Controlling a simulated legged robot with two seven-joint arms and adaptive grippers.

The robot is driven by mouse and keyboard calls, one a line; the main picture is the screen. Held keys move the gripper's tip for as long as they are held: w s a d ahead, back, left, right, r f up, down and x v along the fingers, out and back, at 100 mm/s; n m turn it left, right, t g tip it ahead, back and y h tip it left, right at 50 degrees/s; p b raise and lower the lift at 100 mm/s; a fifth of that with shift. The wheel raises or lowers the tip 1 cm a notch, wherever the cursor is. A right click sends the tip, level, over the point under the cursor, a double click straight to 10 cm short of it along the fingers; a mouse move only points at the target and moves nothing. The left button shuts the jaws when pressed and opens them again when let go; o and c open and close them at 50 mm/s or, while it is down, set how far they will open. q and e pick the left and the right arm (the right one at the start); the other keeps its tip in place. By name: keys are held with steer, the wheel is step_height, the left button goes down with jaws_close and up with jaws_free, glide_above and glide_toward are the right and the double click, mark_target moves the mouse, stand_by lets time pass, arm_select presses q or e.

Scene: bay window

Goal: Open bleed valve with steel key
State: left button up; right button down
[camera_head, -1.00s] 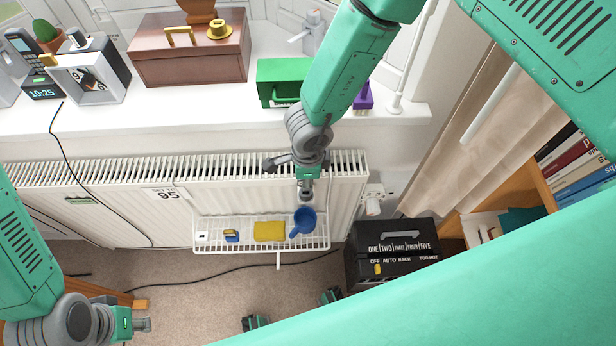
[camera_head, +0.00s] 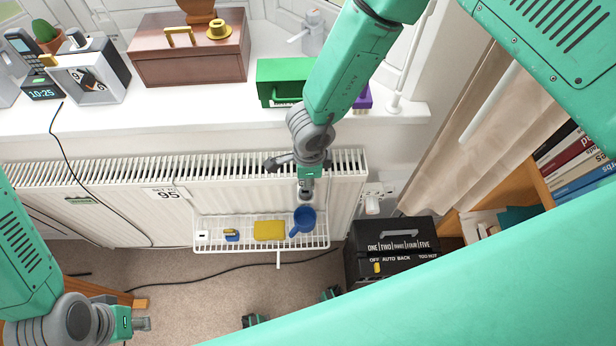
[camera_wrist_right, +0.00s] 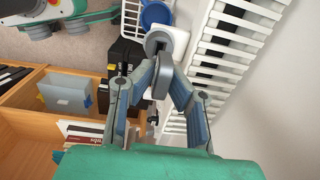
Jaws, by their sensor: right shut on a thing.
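My right gripper (camera_head: 305,186) hangs over the right end of the white radiator (camera_head: 250,172), above the wire shelf. In the right wrist view its fingers (camera_wrist_right: 158,65) are shut on a grey metal piece with a round end, which looks like the steel key (camera_wrist_right: 161,82). The round end lies in front of a white block (camera_wrist_right: 178,45). I cannot tell whether they touch. The bleed valve itself is not clearly visible. My left gripper (camera_head: 142,324) is at the lower left, over the carpet and away from the radiator; its fingers are too small to read.
The wire shelf (camera_head: 262,246) holds a blue cup (camera_head: 305,219), a yellow sponge (camera_head: 270,231) and a small blue item (camera_head: 232,236). A black box (camera_head: 392,254) stands right of the radiator. The sill above carries a brown case (camera_head: 190,60) and a green box (camera_head: 283,80).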

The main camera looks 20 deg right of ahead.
steer(key=shift+a, duration=0.1)
stand_by(0.5)
steer(key=shift+p, duration=0.3)
steer(key=shift+a+f+b, duration=0.1)
steer(key=shift+f+b, duration=1.05)
steer(key=shift+f, duration=0.5)
steer(key=c, duration=1.5)
jaws_free()
steer(key=shift+r, duration=0.1)
